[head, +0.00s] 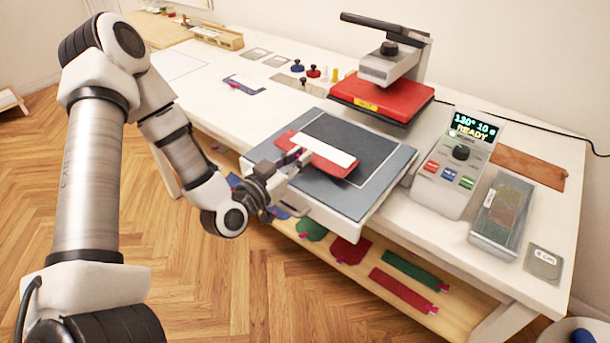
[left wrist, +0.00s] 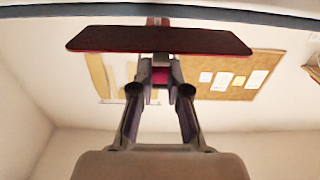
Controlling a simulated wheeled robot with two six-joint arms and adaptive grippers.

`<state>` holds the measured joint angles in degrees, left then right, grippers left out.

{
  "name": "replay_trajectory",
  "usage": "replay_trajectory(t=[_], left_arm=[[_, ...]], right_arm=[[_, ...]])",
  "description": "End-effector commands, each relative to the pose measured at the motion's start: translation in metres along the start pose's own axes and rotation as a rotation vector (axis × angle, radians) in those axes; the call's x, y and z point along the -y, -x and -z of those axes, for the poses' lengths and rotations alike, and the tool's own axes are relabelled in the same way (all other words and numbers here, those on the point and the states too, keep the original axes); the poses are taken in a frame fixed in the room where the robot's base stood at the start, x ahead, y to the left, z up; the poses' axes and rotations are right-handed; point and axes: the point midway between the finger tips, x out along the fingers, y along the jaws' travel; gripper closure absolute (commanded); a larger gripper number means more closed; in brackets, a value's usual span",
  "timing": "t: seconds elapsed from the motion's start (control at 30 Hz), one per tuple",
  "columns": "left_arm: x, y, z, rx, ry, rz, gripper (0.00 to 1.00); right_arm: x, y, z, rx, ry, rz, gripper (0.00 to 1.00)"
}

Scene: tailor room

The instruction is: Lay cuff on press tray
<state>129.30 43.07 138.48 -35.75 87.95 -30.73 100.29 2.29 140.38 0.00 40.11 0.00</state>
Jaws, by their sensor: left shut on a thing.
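The cuff (head: 322,153) is a flat red piece with a white strip on top. It is over the press tray (head: 372,197), a pulled-out grey tray with a dark pad, and I cannot tell if it touches the pad. My left gripper (head: 298,162) reaches in from the left and is shut at the cuff's near left edge. In the left wrist view the cuff (left wrist: 160,40) spans across beyond the fingers (left wrist: 159,76), with a small pink tab between them. My right gripper is not in view.
The raised red press head (head: 381,97) stands behind the tray. A control box (head: 455,165) reading 130° 10 s READY is to its right. A shelf (head: 325,258) below holds red and green pieces. The white table (head: 215,95) has clear room behind left.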

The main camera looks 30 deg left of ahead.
Motion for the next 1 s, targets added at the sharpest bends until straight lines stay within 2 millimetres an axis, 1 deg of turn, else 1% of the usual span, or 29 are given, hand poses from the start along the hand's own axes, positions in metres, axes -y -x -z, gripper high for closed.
replay_trajectory(t=[0.07, 0.2, 0.23, 0.4, 0.47, 0.7, 0.83, 0.87, 0.9, 0.93, 1.0], left_arm=[[-0.003, -0.009, -0.001, 0.001, -0.004, -0.002, 1.0], [-0.005, -0.018, -0.001, -0.001, -0.001, -0.001, 1.0], [-0.005, -0.02, -0.004, 0.001, -0.002, -0.002, 1.0], [-0.005, -0.018, -0.029, 0.004, -0.001, -0.001, 1.0], [-0.005, -0.018, -0.035, 0.002, 0.001, -0.001, 1.0], [-0.004, -0.018, -0.036, 0.0, 0.002, 0.0, 1.0], [-0.004, -0.018, -0.042, 0.0, 0.002, 0.0, 1.0], [-0.004, -0.018, -0.04, 0.0, 0.001, 0.0, 0.78], [-0.004, -0.018, -0.04, 0.0, 0.001, 0.0, 0.64], [-0.004, -0.018, -0.04, 0.0, 0.001, 0.0, 0.6], [-0.004, -0.018, -0.04, 0.0, 0.001, 0.0, 0.6]], right_arm=[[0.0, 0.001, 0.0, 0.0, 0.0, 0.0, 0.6], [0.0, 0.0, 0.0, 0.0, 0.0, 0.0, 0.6], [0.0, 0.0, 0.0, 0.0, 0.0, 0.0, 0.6], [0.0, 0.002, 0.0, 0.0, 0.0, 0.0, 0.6], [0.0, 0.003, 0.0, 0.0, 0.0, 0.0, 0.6], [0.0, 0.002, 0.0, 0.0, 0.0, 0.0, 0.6], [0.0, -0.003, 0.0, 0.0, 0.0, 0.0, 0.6], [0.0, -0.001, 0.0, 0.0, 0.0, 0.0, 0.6], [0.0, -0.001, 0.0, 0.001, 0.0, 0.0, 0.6], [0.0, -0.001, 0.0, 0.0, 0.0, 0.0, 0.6], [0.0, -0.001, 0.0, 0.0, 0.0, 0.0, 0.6]])
